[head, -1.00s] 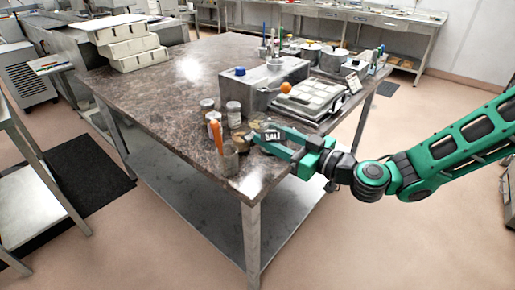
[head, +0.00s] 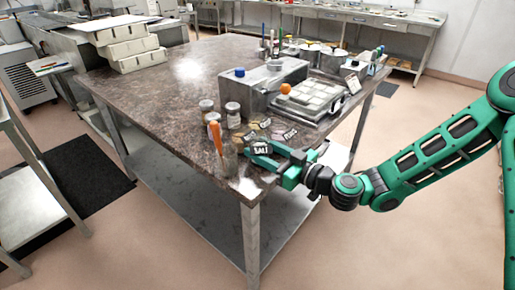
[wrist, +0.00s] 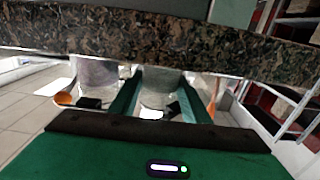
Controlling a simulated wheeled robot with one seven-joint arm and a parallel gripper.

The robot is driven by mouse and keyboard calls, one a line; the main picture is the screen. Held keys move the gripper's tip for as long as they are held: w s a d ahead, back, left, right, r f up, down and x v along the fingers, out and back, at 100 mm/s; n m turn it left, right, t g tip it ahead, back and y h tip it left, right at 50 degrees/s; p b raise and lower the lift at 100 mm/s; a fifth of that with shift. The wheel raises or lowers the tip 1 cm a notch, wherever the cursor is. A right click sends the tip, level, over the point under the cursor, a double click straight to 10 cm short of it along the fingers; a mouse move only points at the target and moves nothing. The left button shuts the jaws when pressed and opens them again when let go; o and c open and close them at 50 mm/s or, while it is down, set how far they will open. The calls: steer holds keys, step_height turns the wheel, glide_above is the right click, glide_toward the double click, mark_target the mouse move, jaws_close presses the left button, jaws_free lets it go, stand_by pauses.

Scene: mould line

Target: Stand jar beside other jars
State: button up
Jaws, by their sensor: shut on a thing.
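My gripper (head: 262,156) is at the near corner of the stone table, its green fingers shut on a jar with a dark SALT label (head: 261,150). In the head view the fingers and label hide most of this jar. In the wrist view the glassy jar (wrist: 158,92) sits between the two fingers. Two other lidded jars stand farther in on the table: a left one (head: 207,108) and a right one (head: 233,116). They are apart from the held jar. I cannot tell whether the held jar touches the tabletop.
A metal cup (head: 230,160) with an orange-handled tool (head: 216,138) stands close left of my gripper. Small labelled cards or tags, one PLUM-like (head: 290,133), lie behind it. A grey box (head: 260,88) and a white tray (head: 309,100) stand beyond.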

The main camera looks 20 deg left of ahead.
steer(key=o, duration=1.1)
